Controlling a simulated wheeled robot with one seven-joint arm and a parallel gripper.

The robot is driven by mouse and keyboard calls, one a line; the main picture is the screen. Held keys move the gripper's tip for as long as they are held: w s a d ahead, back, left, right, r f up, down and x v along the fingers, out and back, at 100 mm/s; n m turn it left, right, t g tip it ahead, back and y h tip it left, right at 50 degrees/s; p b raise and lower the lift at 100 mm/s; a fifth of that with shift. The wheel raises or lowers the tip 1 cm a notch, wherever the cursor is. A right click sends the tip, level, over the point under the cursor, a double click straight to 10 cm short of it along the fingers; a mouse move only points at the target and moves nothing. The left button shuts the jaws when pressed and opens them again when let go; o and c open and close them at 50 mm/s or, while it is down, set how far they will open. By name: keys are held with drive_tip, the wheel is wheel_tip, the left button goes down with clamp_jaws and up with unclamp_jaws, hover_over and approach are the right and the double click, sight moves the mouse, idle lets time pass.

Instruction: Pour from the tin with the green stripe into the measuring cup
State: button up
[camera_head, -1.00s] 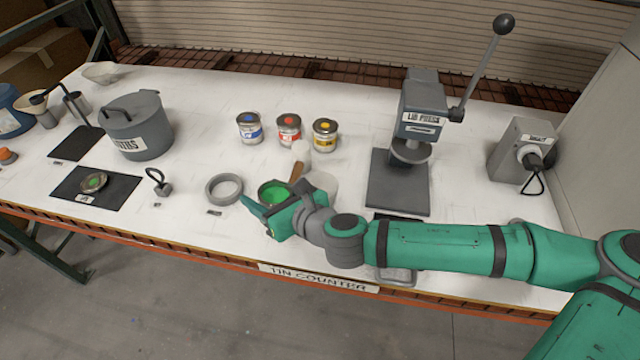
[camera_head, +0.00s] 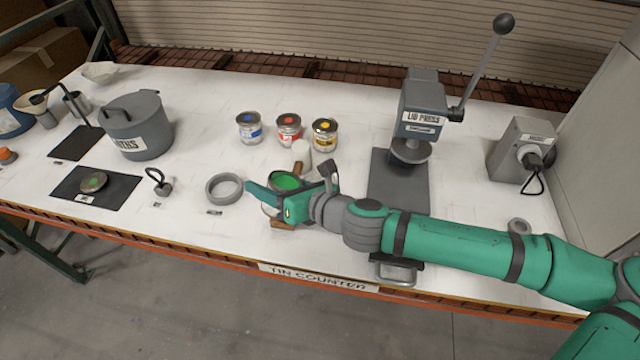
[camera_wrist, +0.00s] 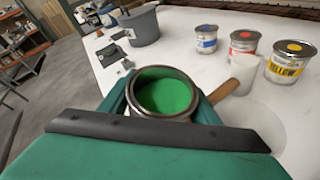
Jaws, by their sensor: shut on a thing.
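The tin (camera_head: 286,182) is open and full of green paint. Its paint also fills the middle of the wrist view (camera_wrist: 165,94). My gripper (camera_head: 277,199) is shut around the tin, with a finger on each side in the wrist view (camera_wrist: 160,108). The tin looks about upright, and its stripe is hidden by my fingers. A pale round shape (camera_wrist: 262,128) lies right of the tin in the wrist view. I cannot tell whether it is the measuring cup; in the head view my gripper and wrist cover that area.
A wooden handle and white head, like a mallet (camera_head: 301,151), stand close behind the tin. Blue (camera_head: 249,128), red (camera_head: 288,129) and yellow (camera_head: 324,135) tins stand farther back. The lid press (camera_head: 422,110) is right, a grey ring (camera_head: 224,188) left. A green-marked lid (camera_head: 93,182) lies on a dark mat.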

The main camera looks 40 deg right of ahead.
sight(280, 172)
drive_tip(key=shift+d+r+m+y, duration=0.3)
drive_tip(key=shift+d+r+m, duration=0.05)
drive_tip(key=shift+d+m, duration=0.15)
idle(0.5)
drive_tip(key=shift+d+r+m+t+y, duration=0.2)
drive_tip(key=shift+d+r+m, duration=0.1)
drive_tip(key=shift+r, duration=0.3)
drive_tip(key=shift+d+r+m+t+y, duration=0.1)
drive_tip(key=shift+d+r+m+t, duration=0.15)
drive_tip(key=shift+r, duration=0.3)
drive_tip(key=shift+d+f+m+y, duration=0.25)
drive_tip(key=shift+f+m+y, duration=0.15)
drive_tip(key=shift+m, duration=0.25)
idle(1.4)
drive_tip(key=shift+r+m+t+y+p, duration=0.4)
drive_tip(key=shift+r+m+t+p, duration=0.25)
drive_tip(key=shift+m, duration=0.65)
idle(2.5)
